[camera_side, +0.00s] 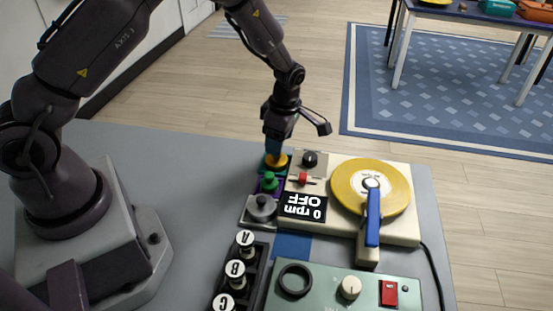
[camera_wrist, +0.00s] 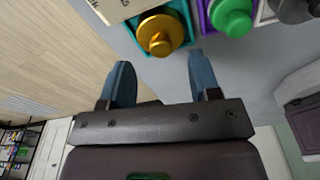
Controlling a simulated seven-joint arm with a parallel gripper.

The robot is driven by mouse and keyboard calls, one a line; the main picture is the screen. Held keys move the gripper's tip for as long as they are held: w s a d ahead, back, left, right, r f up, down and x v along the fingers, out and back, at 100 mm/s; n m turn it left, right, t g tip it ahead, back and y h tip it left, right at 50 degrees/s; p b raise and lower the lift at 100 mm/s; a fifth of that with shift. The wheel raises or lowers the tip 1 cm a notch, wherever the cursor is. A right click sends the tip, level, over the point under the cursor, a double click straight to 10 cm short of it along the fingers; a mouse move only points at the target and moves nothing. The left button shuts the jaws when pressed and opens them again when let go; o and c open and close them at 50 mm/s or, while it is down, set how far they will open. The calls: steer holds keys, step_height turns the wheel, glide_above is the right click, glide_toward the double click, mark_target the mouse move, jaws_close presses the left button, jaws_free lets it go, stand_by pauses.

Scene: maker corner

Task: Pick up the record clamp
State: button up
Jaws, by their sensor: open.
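Three knobbed, disc-shaped pieces that look like record clamps sit in a row of coloured holders left of the turntable. The gold one (camera_side: 277,161) is in a teal holder, the green one (camera_side: 269,182) in a purple holder and the grey one (camera_side: 262,206) in a pale holder. In the wrist view the gold clamp (camera_wrist: 160,35) lies just beyond and between my fingertips, and the green clamp (camera_wrist: 232,18) is to its right. My gripper (camera_side: 277,147) is open and empty, pointing down close above the gold clamp. Any contact cannot be told.
The turntable (camera_side: 399,234) carries a yellow record (camera_side: 345,186), a blue tonearm (camera_side: 373,218) and a display (camera_side: 302,206) reading 0 rpm OFF. Lettered pegs A, B, C stand in a dark rack (camera_side: 256,270). A green control box (camera_side: 325,291) is in front. The grey table is clear behind the holders.

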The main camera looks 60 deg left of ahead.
mark_target(276, 164)
steer(key=shift+s+a+f, duration=0.1)
steer(key=shift+f, duration=0.9)
steer(key=shift+s+a+f, duration=0.1)
steer(key=shift+f, duration=0.85)
jaws_close()
steer(key=shift+r, duration=0.15)
